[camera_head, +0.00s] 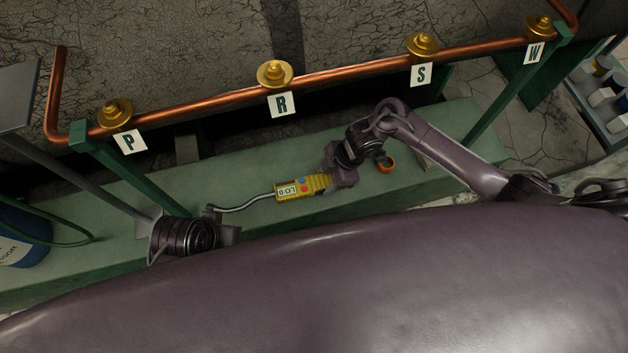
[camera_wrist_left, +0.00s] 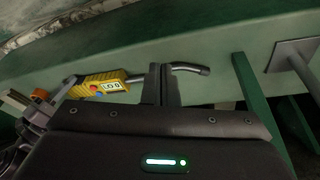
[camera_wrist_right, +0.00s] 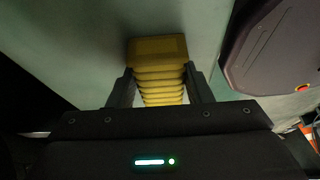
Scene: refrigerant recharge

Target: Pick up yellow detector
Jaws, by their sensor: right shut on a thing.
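The yellow detector (camera_head: 312,184) has a small display reading "LO 0", coloured buttons and a grey bent probe (camera_head: 250,203) reaching left. My right gripper (camera_head: 332,180) is shut on its ribbed yellow handle, which shows between the fingers in the right wrist view (camera_wrist_right: 160,75). The detector is low over the green bench; I cannot tell whether it touches it. My left gripper (camera_head: 230,236) is near the probe's tip, with its fingers together. In the left wrist view the detector (camera_wrist_left: 95,87) lies beyond the left fingers (camera_wrist_left: 161,75), which hide part of the probe.
The green bench (camera_head: 400,190) carries an orange round item (camera_head: 386,164) beside my right arm. A copper pipe (camera_head: 350,69) with brass valves, labelled P, R, S and W, runs behind on green posts. A blue cylinder (camera_head: 22,240) stands at left. A shelf of containers (camera_head: 605,95) is at far right.

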